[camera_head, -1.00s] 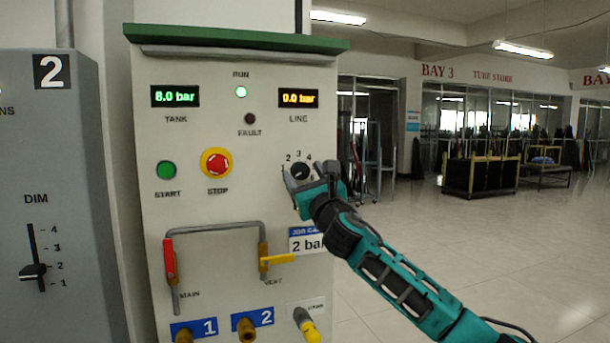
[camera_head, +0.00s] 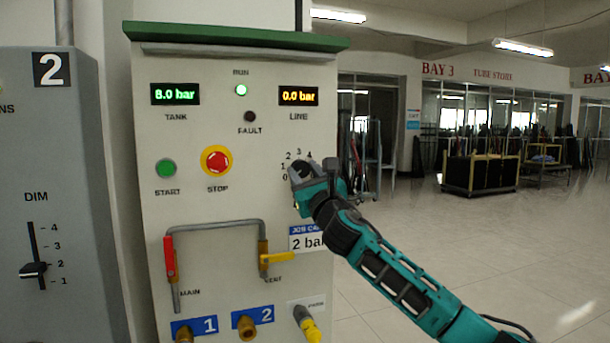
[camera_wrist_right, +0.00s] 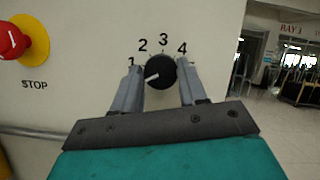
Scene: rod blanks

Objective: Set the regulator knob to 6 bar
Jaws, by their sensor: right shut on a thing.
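The regulator knob (camera_wrist_right: 160,72) is a round black knob with a white pointer line, on the cream panel (camera_head: 215,120). In the right wrist view the pointer aims left and slightly down, below the 1 on its scale. My right gripper (camera_wrist_right: 160,85) is shut on the knob, one finger on each side. In the head view the right gripper (camera_head: 305,177) covers most of the knob; the marks 0 to 4 show around it, and higher marks are hidden. The line display (camera_head: 298,97) reads 0.0 bar and the tank display (camera_head: 175,95) reads 8.0 bar. My left gripper is not in view.
Left of the knob are the red stop button (camera_head: 217,161) and green start button (camera_head: 165,168). Below are a red-handled valve (camera_head: 170,258), a yellow-handled valve (camera_head: 277,258) and a job card (camera_head: 306,241) reading 2 bar. Open floor lies to the right.

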